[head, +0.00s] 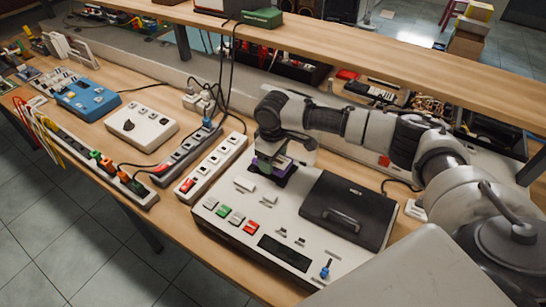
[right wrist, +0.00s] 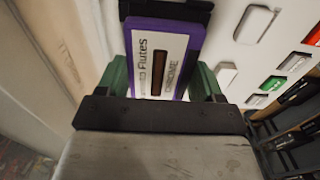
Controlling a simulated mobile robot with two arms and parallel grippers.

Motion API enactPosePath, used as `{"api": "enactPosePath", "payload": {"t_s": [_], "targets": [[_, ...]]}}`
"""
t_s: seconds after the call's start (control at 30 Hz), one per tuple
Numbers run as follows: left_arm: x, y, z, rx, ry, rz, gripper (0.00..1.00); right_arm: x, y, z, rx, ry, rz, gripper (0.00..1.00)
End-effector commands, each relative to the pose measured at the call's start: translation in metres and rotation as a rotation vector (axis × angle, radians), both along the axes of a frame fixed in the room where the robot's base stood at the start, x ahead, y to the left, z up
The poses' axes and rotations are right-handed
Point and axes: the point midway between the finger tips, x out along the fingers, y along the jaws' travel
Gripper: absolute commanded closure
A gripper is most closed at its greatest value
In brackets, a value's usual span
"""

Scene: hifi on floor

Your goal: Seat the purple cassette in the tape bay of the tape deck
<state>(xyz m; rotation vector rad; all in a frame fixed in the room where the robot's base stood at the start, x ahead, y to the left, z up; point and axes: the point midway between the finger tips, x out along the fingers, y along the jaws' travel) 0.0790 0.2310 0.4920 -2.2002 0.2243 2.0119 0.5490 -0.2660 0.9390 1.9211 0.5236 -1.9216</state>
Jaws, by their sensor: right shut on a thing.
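The purple cassette (right wrist: 197,38) has a white label reading "Flutes" and "CHROME". My right gripper (right wrist: 162,78) is shut on it, with green fingers on its two sides. In the head view my right gripper (head: 272,166) is over the back left part of the white tape deck (head: 232,202), and a bit of purple shows there. In the right wrist view the far end of the cassette meets or overlaps a black part (right wrist: 168,8), which looks like the tape bay. I cannot tell whether the cassette is inside it. My left gripper is not in view.
The deck has a black panel with a handle (head: 345,212), coloured buttons (head: 236,220) and a blue-tipped lever (head: 325,268). A white strip with a red switch (head: 212,168) stands left of the deck. A raised wooden shelf (head: 330,50) runs behind; cables hang from it.

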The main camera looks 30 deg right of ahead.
Motion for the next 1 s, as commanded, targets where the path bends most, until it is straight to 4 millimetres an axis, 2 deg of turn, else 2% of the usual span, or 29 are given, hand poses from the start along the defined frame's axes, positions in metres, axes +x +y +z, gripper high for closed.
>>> {"api": "enactPosePath", "payload": {"t_s": [1.0], "targets": [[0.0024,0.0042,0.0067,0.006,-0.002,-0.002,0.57,-0.0003,-0.0003,-0.0004,0.001,-0.001,0.000,0.60]]}}
